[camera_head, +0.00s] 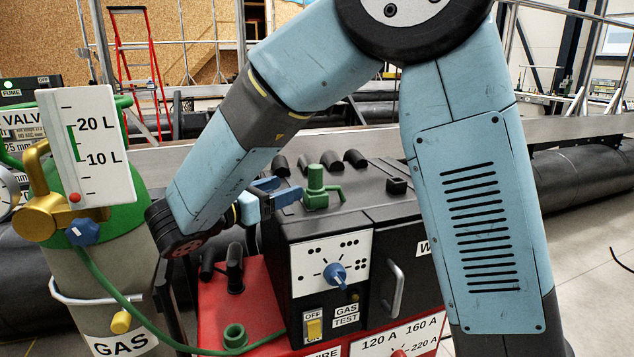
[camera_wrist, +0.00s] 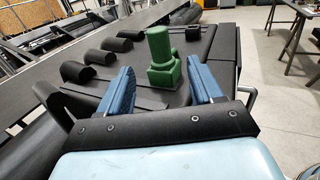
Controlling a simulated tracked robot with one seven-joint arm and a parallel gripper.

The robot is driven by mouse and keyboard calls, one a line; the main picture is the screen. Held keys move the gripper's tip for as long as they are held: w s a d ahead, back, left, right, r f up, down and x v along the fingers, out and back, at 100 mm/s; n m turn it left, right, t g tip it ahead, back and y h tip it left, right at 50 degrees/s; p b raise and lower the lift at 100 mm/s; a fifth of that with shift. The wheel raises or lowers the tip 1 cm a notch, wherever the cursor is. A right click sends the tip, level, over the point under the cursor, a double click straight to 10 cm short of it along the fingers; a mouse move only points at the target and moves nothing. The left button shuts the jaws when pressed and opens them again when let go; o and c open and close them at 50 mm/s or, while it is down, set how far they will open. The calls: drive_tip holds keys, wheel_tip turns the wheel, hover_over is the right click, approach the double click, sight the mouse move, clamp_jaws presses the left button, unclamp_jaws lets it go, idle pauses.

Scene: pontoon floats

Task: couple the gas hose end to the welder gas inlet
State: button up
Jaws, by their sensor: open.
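A green fitting (camera_head: 316,189) with a short curved side tail stands upright on top of the black welder box (camera_head: 384,228). My gripper (camera_head: 284,190) is open at its left, fingers pointing toward it. In the wrist view the green fitting (camera_wrist: 161,62) stands between the two blue fingers, with space on both sides. A green open-topped socket (camera_head: 235,336) sits on the red base in front of the box. A green hose (camera_head: 108,287) runs from the gas bottle's regulator past this socket. I cannot tell where the hose finishes or whether it joins the green fitting.
The gas bottle (camera_head: 104,277) with its brass regulator (camera_head: 45,205) and flow gauge (camera_head: 85,147) stands at the left. Black humps (camera_wrist: 88,73) line the box top near the fitting. The red base (camera_head: 262,292) carries black posts. Open floor lies at the right.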

sight(321, 173)
drive_tip(key=x, duration=1.2)
drive_tip(key=shift+w+d, duration=0.1)
drive_tip(key=shift+w, duration=0.05)
drive_tip(key=c, duration=1.1)
drive_tip(key=shift+r, duration=0.1)
